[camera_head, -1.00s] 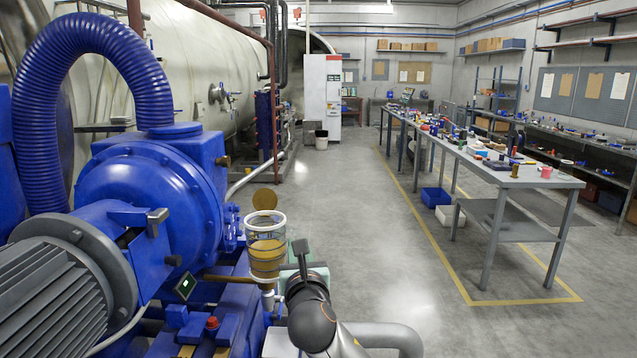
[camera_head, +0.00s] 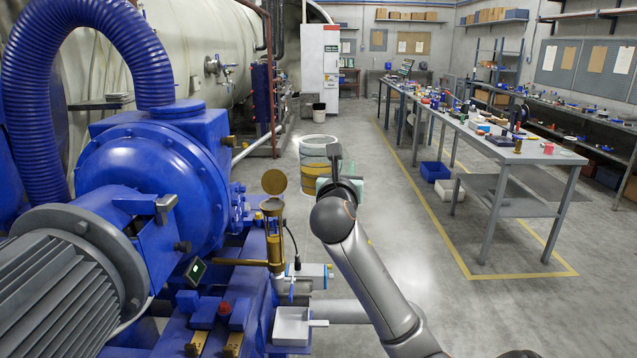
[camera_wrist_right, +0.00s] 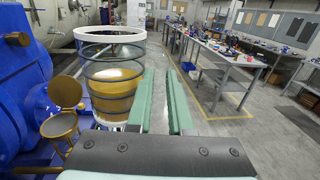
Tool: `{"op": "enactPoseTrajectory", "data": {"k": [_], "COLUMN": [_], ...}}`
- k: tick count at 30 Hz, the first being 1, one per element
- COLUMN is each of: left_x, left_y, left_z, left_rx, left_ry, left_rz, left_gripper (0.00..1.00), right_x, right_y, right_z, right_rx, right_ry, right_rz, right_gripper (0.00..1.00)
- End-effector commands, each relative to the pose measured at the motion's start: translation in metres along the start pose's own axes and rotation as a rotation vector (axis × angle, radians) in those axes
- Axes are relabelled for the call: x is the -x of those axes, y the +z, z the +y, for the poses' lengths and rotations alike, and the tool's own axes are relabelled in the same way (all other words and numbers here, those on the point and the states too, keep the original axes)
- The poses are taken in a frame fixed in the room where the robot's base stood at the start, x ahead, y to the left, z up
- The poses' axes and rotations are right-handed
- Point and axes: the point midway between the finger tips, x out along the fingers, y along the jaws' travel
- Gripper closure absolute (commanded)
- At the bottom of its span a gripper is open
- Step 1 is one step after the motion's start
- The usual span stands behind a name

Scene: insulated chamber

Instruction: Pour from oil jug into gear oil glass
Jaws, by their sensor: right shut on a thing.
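The oil jug (camera_head: 317,150) is a clear ribbed cylinder with a white rim and yellow-brown oil inside. It stands about upright in the air, beyond and to the right of the gear oil glass. My right gripper (camera_head: 336,172) is shut at the jug's right side; the grip point is hidden. In the wrist view the jug (camera_wrist_right: 112,78) is left of the green fingers (camera_wrist_right: 161,90). The gear oil glass (camera_head: 274,240) is a narrow brass-coloured cylinder on the blue machine, with its round lid (camera_head: 274,181) swung open. My left gripper is out of view.
The blue pump and motor (camera_head: 150,185) fill the left side. A small white tray (camera_head: 291,327) sits below the glass. A long grey workbench (camera_head: 520,150) with many small items stands at the right. The floor (camera_head: 400,230) between is clear.

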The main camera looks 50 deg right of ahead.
Motion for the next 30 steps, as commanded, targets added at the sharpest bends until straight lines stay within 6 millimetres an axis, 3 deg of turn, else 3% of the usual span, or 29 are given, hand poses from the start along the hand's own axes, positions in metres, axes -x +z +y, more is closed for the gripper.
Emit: {"op": "enactPoseTrajectory", "data": {"k": [2, 7, 15, 23, 30], "left_x": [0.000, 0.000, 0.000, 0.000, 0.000], "left_y": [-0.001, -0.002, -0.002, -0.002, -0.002], "left_z": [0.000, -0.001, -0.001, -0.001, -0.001], "left_rx": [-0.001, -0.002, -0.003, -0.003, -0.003], "left_ry": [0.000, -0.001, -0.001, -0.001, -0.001], "left_rz": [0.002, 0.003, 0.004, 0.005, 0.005], "left_gripper": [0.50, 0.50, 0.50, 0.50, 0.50], "right_x": [-0.001, 0.004, 0.028, 0.049, 0.061], "right_y": [0.010, 0.011, -0.012, -0.036, -0.079], "right_z": [0.009, 0.046, 0.106, 0.137, 0.139], "right_rx": [-0.003, 0.003, 0.004, -0.001, -0.011], "right_ry": [0.034, 0.192, 0.493, 0.681, 0.725], "right_rz": [-0.010, -0.011, -0.010, -0.008, -0.002], "right_gripper": [1.00, 1.00, 1.00, 1.00, 1.00]}}
